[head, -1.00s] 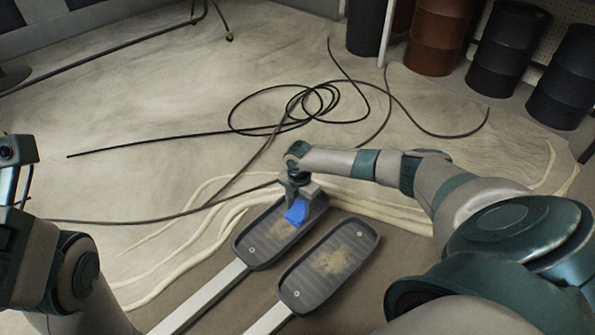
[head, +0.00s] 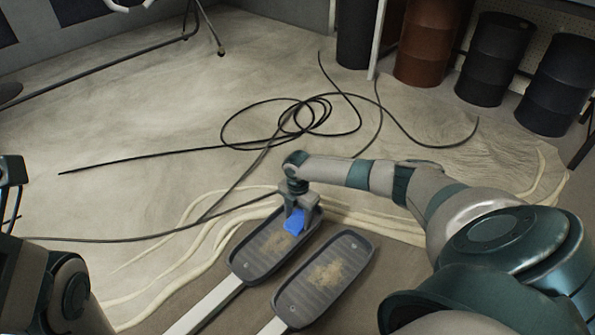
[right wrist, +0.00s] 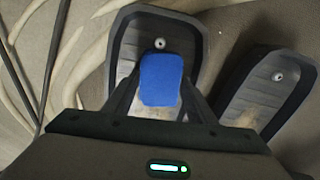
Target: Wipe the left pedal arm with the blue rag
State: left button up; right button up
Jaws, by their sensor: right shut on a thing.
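Two dark grey foot pedals on pale metal arms lie side by side. My right gripper (head: 297,212) is over the far end of the left pedal, shut on the blue rag (head: 294,222). In the right wrist view the rag (right wrist: 161,80) sits between the fingers over the left pedal; contact is unclear. My left arm is at the left edge, its fingers not clearly visible.
Black cable (head: 310,118) lies coiled on the floor beyond the pedals. Pale hoses (head: 205,232) run behind and left of them. Several drums (head: 492,60) stand at the back right. The floor at the left is mostly clear.

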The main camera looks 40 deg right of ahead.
aim_at(291, 226)
jog(key=shift+s+d, duration=0.1)
jog(key=shift+d, duration=0.2)
jog(key=shift+s+a+r+p, duration=0.15)
jog(key=shift+a+p, duration=0.55)
jog(key=shift+p, duration=0.05)
jog(key=shift+s+a+p, duration=0.1)
jog(key=shift+a+p, duration=0.55)
jog(key=shift+a, duration=0.55)
jog(key=shift+a, duration=0.1)
jog(key=shift+s+a+p, duration=0.1)
jog(key=shift+a+p, duration=0.5)
jog(key=shift+a, duration=0.1)
jog(key=shift+s+a+f+p, duration=0.15)
jog(key=shift+a+p, duration=0.1)
jog(key=shift+a, duration=0.25)
jog(key=shift+s+a+f+p, duration=0.1)
jog(key=shift+a+p, duration=0.1)
jog(key=shift+a, duration=0.25)
